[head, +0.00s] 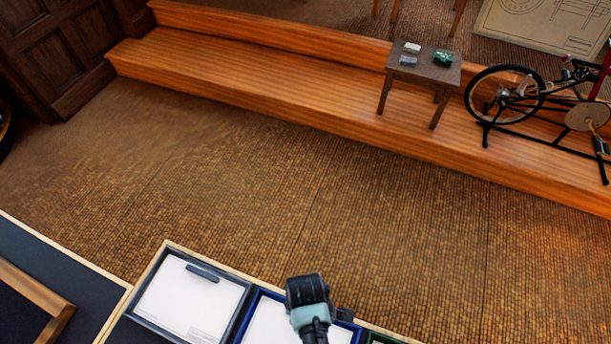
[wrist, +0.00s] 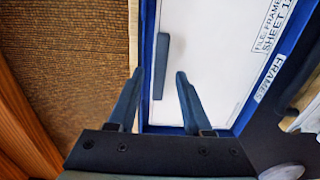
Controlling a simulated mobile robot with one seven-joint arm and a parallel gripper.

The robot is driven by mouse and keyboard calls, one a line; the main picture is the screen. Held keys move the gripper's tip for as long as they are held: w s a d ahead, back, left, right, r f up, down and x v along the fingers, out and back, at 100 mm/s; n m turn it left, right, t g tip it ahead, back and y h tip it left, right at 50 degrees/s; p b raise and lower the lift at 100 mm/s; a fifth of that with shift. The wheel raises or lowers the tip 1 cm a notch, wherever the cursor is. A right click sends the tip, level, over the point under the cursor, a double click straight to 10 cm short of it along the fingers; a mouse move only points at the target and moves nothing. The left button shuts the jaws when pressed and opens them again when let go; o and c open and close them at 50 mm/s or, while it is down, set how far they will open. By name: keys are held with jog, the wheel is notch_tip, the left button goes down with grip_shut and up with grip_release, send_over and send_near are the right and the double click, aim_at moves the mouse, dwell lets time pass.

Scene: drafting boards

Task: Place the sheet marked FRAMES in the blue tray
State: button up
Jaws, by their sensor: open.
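The blue tray (head: 246,318) stands at the bottom middle of the head view; its wall also shows in the wrist view (wrist: 147,40). A white label reading FRAMES (wrist: 271,78) is on its rim. A white sheet (wrist: 205,60) lies inside the blue walls, with a printed box reading "FILE FRAME", cut off by the picture edge. A dark blue-grey bar (wrist: 161,66) lies on the sheet. My gripper (wrist: 159,73) is open and empty, its fingertips on either side of the bar's near end in the picture. My arm hides part of the tray in the head view.
Left of the blue tray, a grey-framed tray (head: 150,305) holds a white sheet (head: 192,302) with a dark bar. A green tray edge (head: 380,339) shows to the right. A small table (head: 424,69) and a bicycle (head: 525,95) stand on a wooden step beyond open floor.

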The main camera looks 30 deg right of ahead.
notch_tip(320, 180, up, 10)
jog(key=r, duration=0.1)
jog(key=w+d+r+m+t+h, duration=0.2)
jog(key=w+r+t, duration=0.5)
jog(key=w+r, duration=0.9)
jog(key=w+a+r+m+t, duration=0.15)
jog(key=w+r+t, duration=0.5)
jog(key=r, duration=0.75)
jog(key=a+r+m+t, duration=0.1)
jog(key=a+r+t, duration=0.2)
jog(key=r, duration=0.9)
jog(key=a+r+m+t, duration=0.1)
jog(key=a+r+t, duration=0.25)
jog(key=r, duration=0.95)
jog(key=s+a+r+m+t+y, duration=0.1)
jog(key=s+r+t, duration=0.2)
jog(key=s+r, duration=0.2)
jog(key=s+a+r+m+t+y, duration=0.1)
jog(key=s+r+t, duration=0.3)
jog(key=r, duration=0.8)
jog(key=s+a, duration=0.1)
jog(key=s, duration=0.1)
jog(key=shift+s+a+p, duration=0.25)
jog(key=shift+s+p, duration=0.05)
